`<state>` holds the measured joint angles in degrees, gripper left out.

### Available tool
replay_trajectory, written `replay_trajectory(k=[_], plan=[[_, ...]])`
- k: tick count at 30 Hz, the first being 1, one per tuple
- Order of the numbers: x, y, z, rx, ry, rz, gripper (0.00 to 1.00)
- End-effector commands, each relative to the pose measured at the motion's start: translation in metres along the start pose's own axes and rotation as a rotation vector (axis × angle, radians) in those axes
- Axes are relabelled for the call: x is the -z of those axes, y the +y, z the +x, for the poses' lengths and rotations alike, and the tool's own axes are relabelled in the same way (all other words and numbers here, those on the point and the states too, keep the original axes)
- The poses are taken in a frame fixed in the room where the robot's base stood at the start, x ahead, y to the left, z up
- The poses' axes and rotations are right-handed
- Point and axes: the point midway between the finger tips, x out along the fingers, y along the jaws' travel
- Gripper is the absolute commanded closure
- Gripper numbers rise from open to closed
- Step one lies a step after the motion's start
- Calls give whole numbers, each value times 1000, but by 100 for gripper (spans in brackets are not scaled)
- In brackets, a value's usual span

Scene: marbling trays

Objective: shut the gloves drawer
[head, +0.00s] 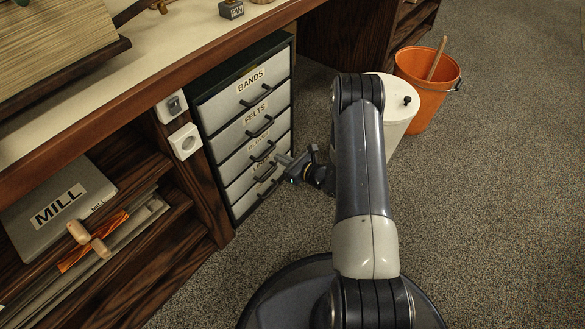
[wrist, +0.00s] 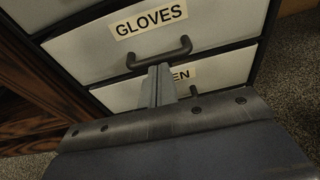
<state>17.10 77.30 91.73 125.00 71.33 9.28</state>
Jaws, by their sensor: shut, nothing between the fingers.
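The gloves drawer (head: 233,167) is the third pale front down in a dark drawer unit under the bench. In the wrist view its front (wrist: 85,52) shows the GLOVES label above a dark bar handle (wrist: 185,44). The front looks about level with the drawers around it; I see no clear gap behind it. My gripper (head: 283,159) is in front of the unit, near the lower drawer handles. In the wrist view its fingers (wrist: 158,70) are together and empty, tips just below the gloves handle. I cannot tell whether they touch it. They partly hide the label below, which ends in EN.
The BANDS drawer (head: 238,97) and FELTS drawer (head: 228,136) sit above. A white lidded bin (head: 398,118) and an orange bucket (head: 428,88) stand right of my arm. Carpet in front is clear.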

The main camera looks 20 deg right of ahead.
Motion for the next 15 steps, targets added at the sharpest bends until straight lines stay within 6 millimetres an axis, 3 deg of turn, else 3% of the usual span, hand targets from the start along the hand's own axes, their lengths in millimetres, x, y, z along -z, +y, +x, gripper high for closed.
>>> replay_trajectory(k=[7,15], plan=[[-3,-3,-61,6,3,7,100],[0,-3,-97,3,4,4,100]])
